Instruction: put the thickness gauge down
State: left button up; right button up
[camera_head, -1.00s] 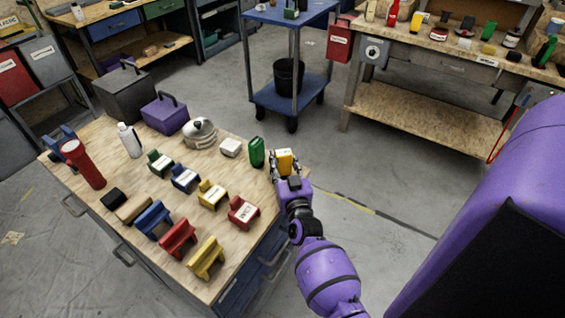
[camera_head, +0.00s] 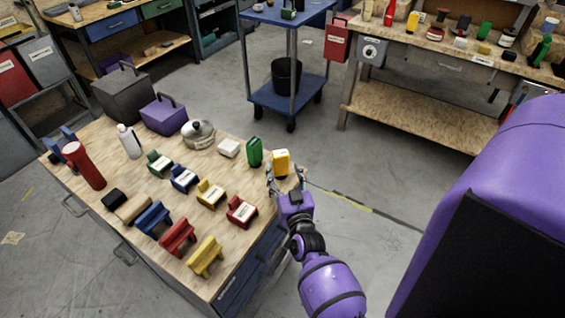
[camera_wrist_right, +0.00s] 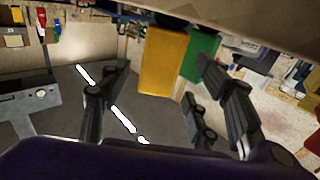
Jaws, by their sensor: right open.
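The thickness gauge, a yellow block-like item (camera_head: 281,161), stands upright at the right corner of the wooden worktop (camera_head: 120,235). It also shows in the right wrist view (camera_wrist_right: 163,62), beyond the fingers. My right gripper (camera_head: 284,173) is open on the near side of the gauge, its fingers apart and nothing held between them. In the right wrist view the open fingers (camera_wrist_right: 164,75) spread to either side with a gap before the gauge. My left gripper is not in view.
A green container (camera_head: 254,152) stands just left of the gauge, with a white block (camera_head: 229,148) beyond it. Several coloured holders (camera_head: 211,194) and a silver pot (camera_head: 198,133) occupy the worktop.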

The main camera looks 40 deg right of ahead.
jog(key=p+v, duration=0.1)
jog(key=v, duration=0.6)
jog(key=shift+s, duration=0.15)
